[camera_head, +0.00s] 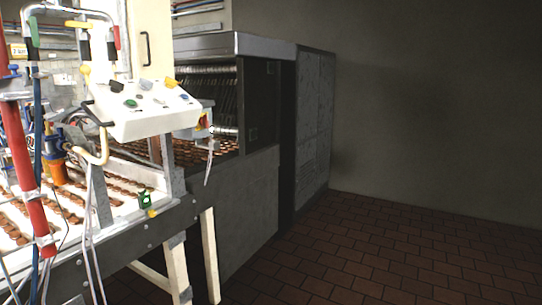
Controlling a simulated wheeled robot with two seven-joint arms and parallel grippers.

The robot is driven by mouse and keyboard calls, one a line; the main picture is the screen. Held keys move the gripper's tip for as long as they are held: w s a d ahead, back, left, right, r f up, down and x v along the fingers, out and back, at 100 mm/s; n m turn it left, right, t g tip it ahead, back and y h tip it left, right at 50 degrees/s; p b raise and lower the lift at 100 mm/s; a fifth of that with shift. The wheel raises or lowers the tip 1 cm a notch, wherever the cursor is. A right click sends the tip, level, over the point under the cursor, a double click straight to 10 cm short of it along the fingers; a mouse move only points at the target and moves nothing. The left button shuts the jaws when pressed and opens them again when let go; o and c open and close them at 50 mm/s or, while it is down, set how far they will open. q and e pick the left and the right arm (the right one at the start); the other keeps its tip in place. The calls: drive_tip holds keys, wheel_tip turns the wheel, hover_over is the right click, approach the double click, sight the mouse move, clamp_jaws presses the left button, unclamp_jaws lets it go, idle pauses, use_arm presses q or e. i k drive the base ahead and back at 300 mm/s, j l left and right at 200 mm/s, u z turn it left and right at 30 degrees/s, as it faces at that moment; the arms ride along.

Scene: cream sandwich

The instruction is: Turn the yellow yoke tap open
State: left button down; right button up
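I cannot tell for sure which part is the yellow yoke tap. A yellow bar-shaped handle (79,24) sits on the pale bent pipework at the upper left. A smaller yellow piece (85,70) shows below it on the same pipework. Another small yellow part (152,213) sits beside a green fitting (144,199) on the machine frame's edge. Whether any of these is open or closed cannot be told. Neither of my grippers is in view.
A conveyor machine (118,240) carrying brown biscuits fills the left, with a white control box (140,112) above it. A red pipe (30,190) stands at the far left. A grey cabinet (250,195) stands behind. The tiled floor (400,265) at right is clear.

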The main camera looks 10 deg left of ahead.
sight(68, 23)
drive_tip(key=u, duration=1.3)
